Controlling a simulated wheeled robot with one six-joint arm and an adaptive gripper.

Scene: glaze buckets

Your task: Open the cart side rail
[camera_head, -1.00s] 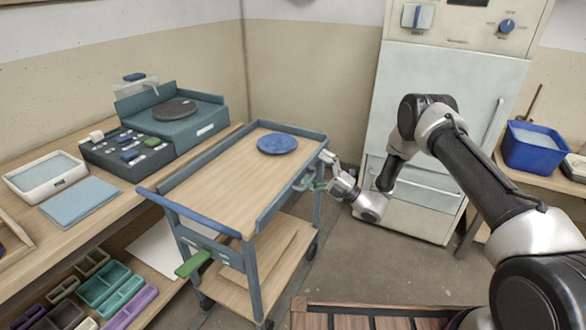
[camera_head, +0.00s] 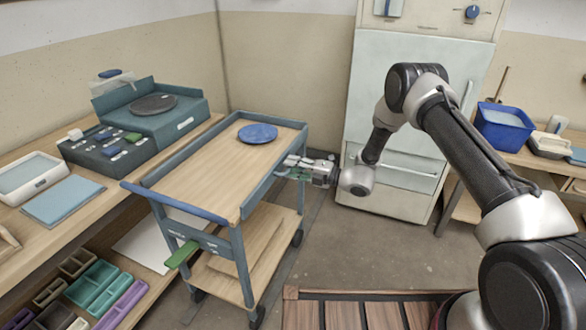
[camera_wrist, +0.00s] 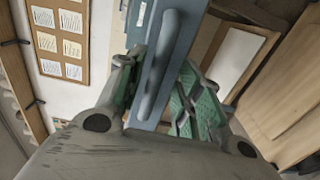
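The cart (camera_head: 205,180) has a wood top and a blue-grey frame, and stands left of my arm. Its side rail (camera_head: 262,186) runs along the right edge of the top and appears upright. My gripper (camera_head: 291,168) is at the far part of this rail, on its outer side. In the wrist view, a rounded blue-grey handle bar (camera_wrist: 158,65) on the rail lies between the two spread fingers of my gripper (camera_wrist: 154,72). Gaps show beside the bar, so the fingers look open around it. The exact contact at the fingertips is hidden.
A blue disc (camera_head: 258,133) lies on the cart top. A green pedal (camera_head: 182,254) sticks out low at the cart's near end. A workbench (camera_head: 105,205) stands left, a pale cabinet (camera_head: 392,110) behind my arm. Floor right of the cart is open.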

